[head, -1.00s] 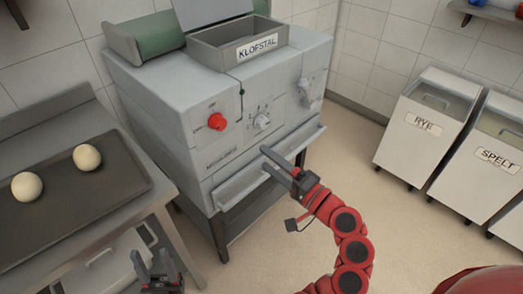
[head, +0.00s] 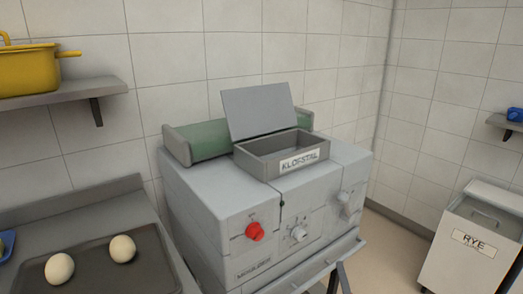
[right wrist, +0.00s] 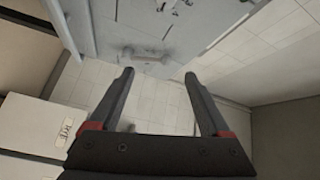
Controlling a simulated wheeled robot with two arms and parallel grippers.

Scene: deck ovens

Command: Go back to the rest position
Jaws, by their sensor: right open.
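My right gripper (right wrist: 158,76) shows in the right wrist view, its two dark fingers apart with nothing between them. The grey machine (head: 240,228), with a red knob (head: 255,231) and a white dial (head: 298,234), stands in the middle of the head view. On top is an open-lidded box labelled KLOFSTAL (head: 262,168). Part of a grey machine-like body (right wrist: 140,30) is beyond the fingers in the right wrist view. Neither gripper can be made out in the head view, and my left gripper is not seen.
A dark tray (head: 100,280) with two pale dough balls (head: 122,249) lies on the counter at left. A yellow pot (head: 28,68) stands on a shelf (head: 60,97) above. A RYE bin (head: 465,255) stands at right, with bare floor between it and the machine.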

